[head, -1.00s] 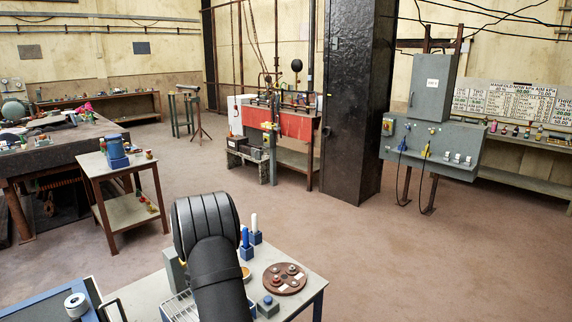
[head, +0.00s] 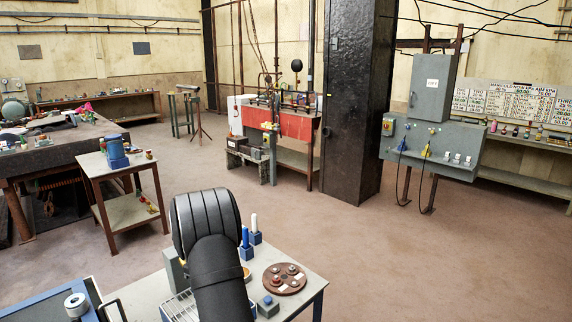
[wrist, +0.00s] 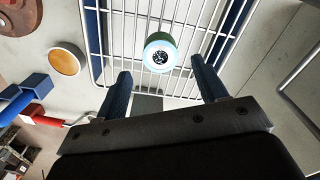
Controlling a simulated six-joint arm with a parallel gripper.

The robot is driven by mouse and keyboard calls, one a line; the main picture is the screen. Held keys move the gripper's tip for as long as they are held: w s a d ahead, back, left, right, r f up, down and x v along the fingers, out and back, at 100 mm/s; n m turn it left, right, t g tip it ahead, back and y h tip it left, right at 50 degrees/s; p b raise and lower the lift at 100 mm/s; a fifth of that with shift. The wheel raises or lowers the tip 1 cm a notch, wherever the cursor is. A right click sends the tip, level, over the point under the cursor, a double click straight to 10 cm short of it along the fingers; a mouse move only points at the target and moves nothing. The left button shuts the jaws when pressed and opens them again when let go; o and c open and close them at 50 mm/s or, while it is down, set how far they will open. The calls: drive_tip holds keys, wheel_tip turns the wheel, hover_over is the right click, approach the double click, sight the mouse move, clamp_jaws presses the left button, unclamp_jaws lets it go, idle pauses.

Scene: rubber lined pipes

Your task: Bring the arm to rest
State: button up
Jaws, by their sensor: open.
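My gripper (wrist: 160,88) shows in the wrist view with its two dark fingers spread apart and nothing held between them. That piece is apart from both fingers as seen here. In the head view my dark arm rises over the near table, and it hides the gripper and most of the rack (head: 180,306).
The near table (head: 310,285) carries a round brown tray (head: 272,286), a blue block with a button (head: 268,306) and blue stands with upright pegs (head: 246,250). An orange disc (wrist: 65,60) lies left of the rack. Open floor (head: 440,260) lies to the right.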

wheel_tip(320, 180, up, 6)
wheel_tip(320, 180, down, 12)
drive_tip(key=shift+f, duration=0.2)
wheel_tip(320, 180, up, 4)
drive_tip(key=s+d+r, duration=0.2)
drive_tip(key=d+r, duration=0.5)
drive_tip(key=d, duration=0.4)
drive_tip(key=s+a+r, duration=0.8)
drive_tip(key=s+a, duration=0.2)
drive_tip(key=s, duration=0.1)
drive_tip(key=s+a+r, duration=0.8)
drive_tip(key=s+a, duration=0.2)
drive_tip(key=s, duration=0.1)
drive_tip(key=s+a+f, duration=0.1)
drive_tip(key=a, duration=0.1)
drive_tip(key=a+f, duration=0.2)
drive_tip(key=a, duration=0.1)
drive_tip(key=s+a+f, duration=0.1)
drive_tip(key=a, duration=0.1)
drive_tip(key=shift+s+a+f, duration=0.25)
drive_tip(key=shift+s+f, duration=0.05)
drive_tip(key=shift+s, duration=0.05)
